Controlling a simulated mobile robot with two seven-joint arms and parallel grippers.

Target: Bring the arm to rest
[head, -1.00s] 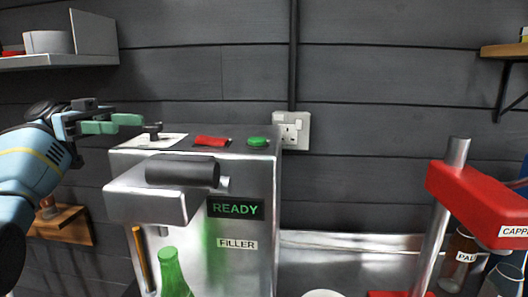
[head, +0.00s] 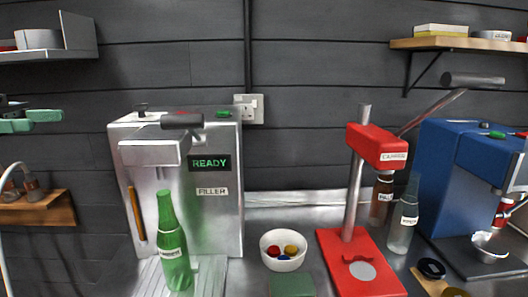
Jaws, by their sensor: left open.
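My left gripper (head: 38,120) is at the far left edge of the head view, with green fingers. It is open and empty, in the air left of the filler machine (head: 222,160) and apart from it. Most of its arm is outside the picture. My right gripper does not show. The filler is a steel box with a lit READY sign, a dark handle and a green button on top. A green bottle (head: 172,245) stands upright under its head.
A white bowl (head: 283,263) with coloured caps stands right of the filler. Beyond it are a red capper (head: 377,148) with a raised lever, brown and clear bottles, and a blue machine (head: 455,165). A wooden bracket (head: 40,208) and a shelf (head: 50,54) are at the left.

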